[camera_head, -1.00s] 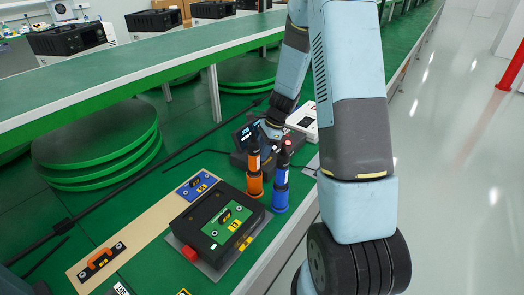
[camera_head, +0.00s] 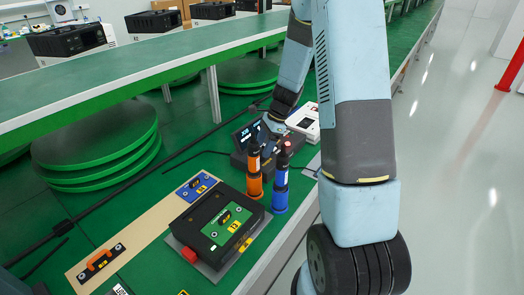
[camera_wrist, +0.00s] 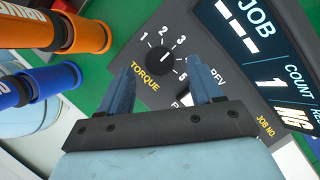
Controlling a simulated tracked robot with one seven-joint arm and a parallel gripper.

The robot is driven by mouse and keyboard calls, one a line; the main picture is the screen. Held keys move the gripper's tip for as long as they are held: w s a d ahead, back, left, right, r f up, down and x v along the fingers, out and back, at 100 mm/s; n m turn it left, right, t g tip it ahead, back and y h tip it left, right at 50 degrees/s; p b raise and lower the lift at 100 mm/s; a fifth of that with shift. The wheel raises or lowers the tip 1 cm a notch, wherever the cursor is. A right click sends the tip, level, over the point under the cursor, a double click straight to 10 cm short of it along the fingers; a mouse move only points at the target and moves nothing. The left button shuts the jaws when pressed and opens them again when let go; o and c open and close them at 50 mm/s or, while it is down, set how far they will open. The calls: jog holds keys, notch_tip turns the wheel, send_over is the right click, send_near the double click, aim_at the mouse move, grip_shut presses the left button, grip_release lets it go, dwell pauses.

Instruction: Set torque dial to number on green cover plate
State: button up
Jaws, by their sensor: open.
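The black torque dial (camera_wrist: 152,70) is on a dark control box, with TORQUE printed beside it and numbers around it. A short white mark shows on the knob; which number it points to is hard to tell. My gripper (camera_wrist: 161,63) is open, its two fingers at either side of the dial in the picture; contact is not clear. In the head view the control box (camera_head: 240,160) is partly hidden by my arm. The green cover plate (camera_head: 218,226) lies on a black case (camera_head: 187,222). Its yellow label carries a number too small to read surely.
An orange driver (camera_head: 254,180) and a blue driver (camera_head: 281,185) stand upright just in front of the control box. A blue plate (camera_head: 186,194) and an orange-handled part (camera_head: 100,262) lie on a tan strip at left. A display showing JOB (camera_wrist: 262,40) adjoins the dial.

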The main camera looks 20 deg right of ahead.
jog(key=v, duration=1.1)
jog(key=shift+a, duration=0.1)
jog(key=s+a+r+n+t+h, duration=0.1)
jog(key=s+a+r+n, duration=0.1)
jog(key=s+r+n, duration=0.4)
jog(key=s+a+r+n+t+h, duration=0.1)
jog(key=s+a+r+n, duration=0.2)
jog(key=s+r, duration=0.5)
jog(key=s+r+n+t+h, duration=0.1)
jog(key=s+r+n, duration=0.2)
jog(key=s, duration=0.4)
jog(key=s+r+n+t+h, duration=0.1)
jog(key=s+r+n+t, duration=0.1)
jog(key=s+n, duration=0.3)
jog(key=shift+s+a+r+n+t+h, duration=0.3)
jog(key=shift+s+a+r+n, duration=0.15)
jog(key=shift+s, duration=0.75)
